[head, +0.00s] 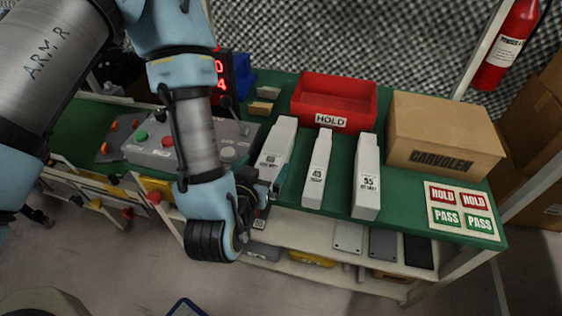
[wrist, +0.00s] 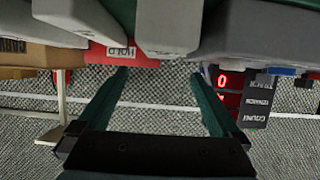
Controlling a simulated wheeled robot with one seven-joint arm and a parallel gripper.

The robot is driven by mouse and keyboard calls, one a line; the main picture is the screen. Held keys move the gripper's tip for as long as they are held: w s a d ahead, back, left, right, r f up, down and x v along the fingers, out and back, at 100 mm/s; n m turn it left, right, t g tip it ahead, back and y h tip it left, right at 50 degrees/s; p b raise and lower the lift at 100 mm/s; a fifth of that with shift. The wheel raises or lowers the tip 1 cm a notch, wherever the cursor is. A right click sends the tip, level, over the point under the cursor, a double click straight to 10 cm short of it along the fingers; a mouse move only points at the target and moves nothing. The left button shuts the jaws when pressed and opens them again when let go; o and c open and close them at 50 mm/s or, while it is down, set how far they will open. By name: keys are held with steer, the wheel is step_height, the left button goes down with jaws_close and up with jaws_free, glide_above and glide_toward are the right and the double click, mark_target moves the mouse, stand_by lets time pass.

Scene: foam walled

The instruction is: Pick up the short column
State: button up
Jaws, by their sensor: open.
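Three pale tapered columns stand in a row on the green bench top: a left one (head: 275,150), a middle one (head: 318,170) and a right one (head: 367,178). The middle label reads 45 and the right label 55; the left label is unclear. I cannot tell for sure which is shortest. My gripper (head: 268,188) is in front of the left column, partly hidden by my wrist. In the wrist view my gripper (wrist: 158,75) has its fingers spread with nothing between them.
A red HOLD bin (head: 333,100) stands behind the columns, and a cardboard box (head: 443,135) behind right. A grey control box (head: 165,150) with buttons is at left. A red-digit display (head: 222,75) stands behind my arm. HOLD/PASS cards (head: 461,208) lie at the right end.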

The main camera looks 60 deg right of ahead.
mark_target(277, 145)
steer(key=shift+f+b+x, duration=0.25)
steer(key=shift+b+x, duration=1.3)
steer(key=shift+b, duration=0.55)
steer(key=shift+w+d+b, duration=0.2)
steer(key=shift+d+b, duration=0.2)
steer(key=shift+b, duration=0.3)
steer(key=shift+r+p+x, duration=0.1)
steer(key=shift+p+x, duration=0.15)
steer(key=shift+x, duration=1.05)
steer(key=shift+r+p+x, duration=0.15)
steer(key=shift+p+x, duration=0.1)
steer(key=shift+x, duration=1.05)
steer(key=shift+w+d, duration=0.1)
jaws_close()
